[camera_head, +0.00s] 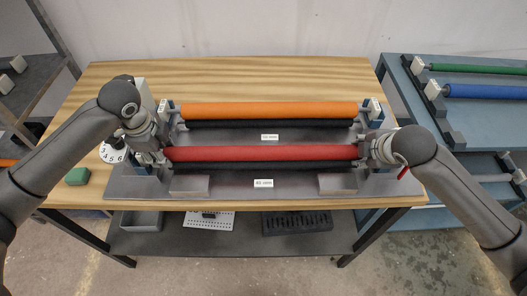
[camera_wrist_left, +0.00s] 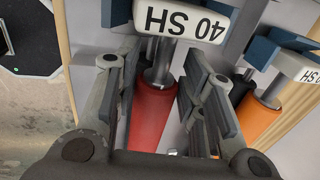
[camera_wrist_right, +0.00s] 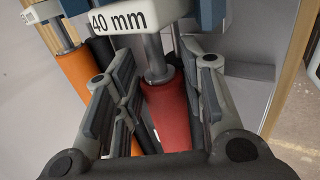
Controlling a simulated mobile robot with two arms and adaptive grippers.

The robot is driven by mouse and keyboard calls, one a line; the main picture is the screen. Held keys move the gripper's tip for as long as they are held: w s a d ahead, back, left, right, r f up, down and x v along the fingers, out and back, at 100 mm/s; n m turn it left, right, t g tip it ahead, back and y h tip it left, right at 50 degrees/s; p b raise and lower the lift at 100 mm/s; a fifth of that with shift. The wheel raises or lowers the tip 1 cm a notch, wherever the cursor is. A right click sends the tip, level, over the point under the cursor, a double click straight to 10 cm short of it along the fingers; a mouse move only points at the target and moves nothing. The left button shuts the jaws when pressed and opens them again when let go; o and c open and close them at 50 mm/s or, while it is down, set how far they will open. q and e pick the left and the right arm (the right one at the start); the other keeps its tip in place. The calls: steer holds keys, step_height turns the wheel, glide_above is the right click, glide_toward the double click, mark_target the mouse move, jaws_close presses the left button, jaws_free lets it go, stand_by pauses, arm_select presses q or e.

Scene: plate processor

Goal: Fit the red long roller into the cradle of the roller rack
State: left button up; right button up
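The red long roller (camera_head: 262,153) lies level across the front of the machine on the wooden table, just above and behind a black roller (camera_head: 262,167). My left gripper (camera_head: 158,156) is at its left end; in the left wrist view the open fingers (camera_wrist_left: 162,75) straddle the roller's end, with gaps on both sides. My right gripper (camera_head: 368,151) is at its right end; in the right wrist view its open fingers (camera_wrist_right: 165,75) likewise straddle the end with gaps. White end tags read "40 SH" (camera_wrist_left: 185,18) and "40 mm" (camera_wrist_right: 130,18). The roller rack (camera_head: 450,125) stands at the right, blue-grey.
An orange roller (camera_head: 268,110) lies parallel behind the red one. Green (camera_head: 475,69) and blue (camera_head: 485,91) rollers rest on the rack's upper level. A green block (camera_head: 77,176) sits at the table's left. Trays occupy the shelf below. Floor shows in front.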

arm_select(q)
jaws_close()
arm_select(e)
jaws_close()
arm_select(q)
steer(key=shift+r, duration=0.2)
arm_select(e)
steer(key=shift+r, duration=0.25)
